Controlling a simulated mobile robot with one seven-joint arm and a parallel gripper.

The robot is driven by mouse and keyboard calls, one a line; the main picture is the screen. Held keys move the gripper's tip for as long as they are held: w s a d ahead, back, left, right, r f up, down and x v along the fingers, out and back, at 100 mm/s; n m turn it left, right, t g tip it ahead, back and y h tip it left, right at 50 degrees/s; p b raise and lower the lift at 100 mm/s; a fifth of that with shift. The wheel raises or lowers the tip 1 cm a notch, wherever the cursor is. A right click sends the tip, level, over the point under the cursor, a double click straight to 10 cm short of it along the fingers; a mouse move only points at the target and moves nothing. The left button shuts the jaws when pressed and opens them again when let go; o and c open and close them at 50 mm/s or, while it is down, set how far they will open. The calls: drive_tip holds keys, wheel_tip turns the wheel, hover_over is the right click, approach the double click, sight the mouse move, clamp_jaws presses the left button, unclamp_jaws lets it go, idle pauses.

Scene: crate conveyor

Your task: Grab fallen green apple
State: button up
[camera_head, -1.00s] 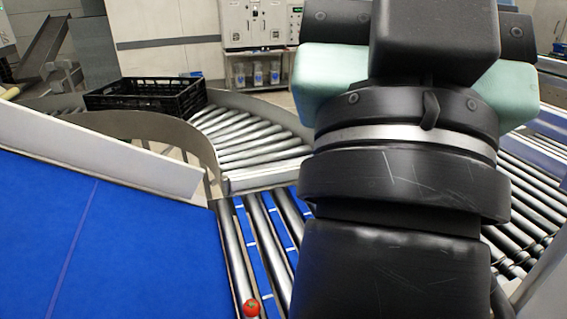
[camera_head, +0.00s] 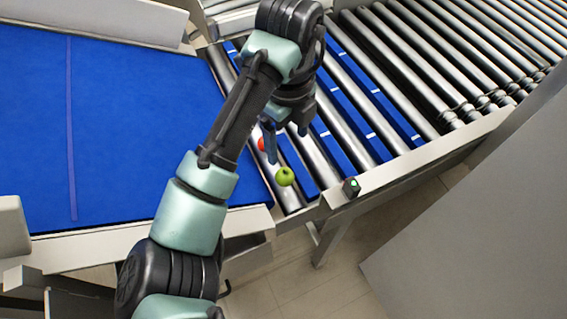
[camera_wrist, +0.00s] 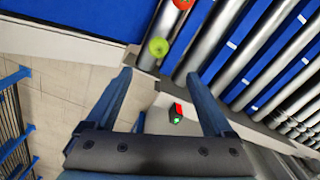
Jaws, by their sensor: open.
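The green apple (camera_head: 285,176) rests at the near end of the roller conveyor, on or beside a metal roller. In the wrist view the green apple (camera_wrist: 158,47) is ahead of the fingertips, nearer the left one, and looks slightly blurred. My gripper (camera_head: 287,143) hangs over the rollers just behind the apple in the head view. In the wrist view my gripper (camera_wrist: 157,77) has its two blue fingers spread wide with nothing between them. The fingers do not touch the apple.
A red fruit (camera_head: 262,144) lies close to the green apple, partly hidden by my arm; it also shows in the wrist view (camera_wrist: 183,4). A blue belt (camera_head: 120,120) is at left. A small box with a green light (camera_head: 351,186) sits on the conveyor's frame.

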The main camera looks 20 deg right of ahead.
hover_over(284, 173)
drive_tip(key=f, duration=0.7)
drive_tip(key=shift+s+d, duration=0.2)
drive_tip(key=shift+s, duration=0.15)
drive_tip(key=shift+w+a+f+p, duration=0.1)
drive_tip(key=shift+f+p, duration=0.1)
drive_tip(key=shift+f, duration=0.75)
drive_tip(key=shift+w+f+p, duration=0.1)
drive_tip(key=shift+f+p, duration=0.05)
drive_tip(key=shift+f, duration=0.85)
drive_tip(key=shift+w+a+f+p, duration=0.1)
drive_tip(key=shift+f+p, duration=0.1)
drive_tip(key=shift+f, duration=0.75)
clamp_jaws()
